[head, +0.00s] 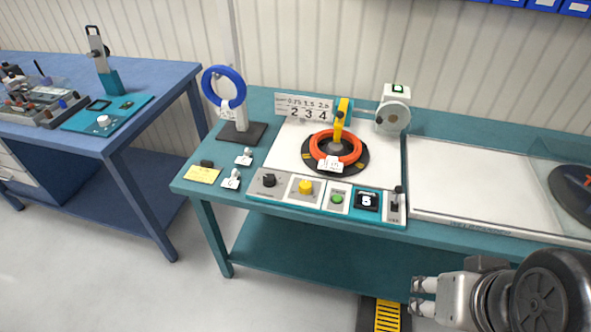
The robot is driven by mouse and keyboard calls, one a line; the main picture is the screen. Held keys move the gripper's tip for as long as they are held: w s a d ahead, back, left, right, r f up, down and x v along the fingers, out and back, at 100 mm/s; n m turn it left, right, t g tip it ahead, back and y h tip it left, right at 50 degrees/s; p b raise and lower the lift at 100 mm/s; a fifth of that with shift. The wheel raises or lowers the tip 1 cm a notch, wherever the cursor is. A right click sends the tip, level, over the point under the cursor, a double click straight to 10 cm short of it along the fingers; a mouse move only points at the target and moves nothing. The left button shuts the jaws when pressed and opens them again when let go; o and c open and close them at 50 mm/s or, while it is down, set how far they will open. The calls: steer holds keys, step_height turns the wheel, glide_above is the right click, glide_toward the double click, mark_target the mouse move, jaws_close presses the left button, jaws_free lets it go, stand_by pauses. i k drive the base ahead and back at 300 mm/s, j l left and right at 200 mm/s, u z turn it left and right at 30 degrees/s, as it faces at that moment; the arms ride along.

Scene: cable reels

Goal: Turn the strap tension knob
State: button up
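A panel (325,207) runs along the front of the reel station on the teal bench. At its left end is a black rotary knob (268,180). A white round knob (103,121) sits on a teal plate on the blue bench at left. The labels are too small to read, so I cannot tell which knob is the strap tension one. My gripper (414,296) is at the bottom right, in front of the teal bench and pointing left. Its two fingers are apart with nothing between them, and it touches neither knob.
The panel also has a yellow button (305,187), a green button (337,198), a display reading 5 (367,201) and a lever (397,197). Behind them an orange cable coil (357,148) lies on a black turntable. A blue coil (238,84) hangs on a stand at left.

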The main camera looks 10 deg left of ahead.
mark_target(268, 180)
steer(key=i+j, duration=0.15)
steer(key=j, duration=0.25)
steer(key=i+j, duration=0.2)
steer(key=j, duration=0.2)
steer(key=i+j, duration=0.15)
steer(key=j, duration=0.25)
steer(key=u, duration=0.05)
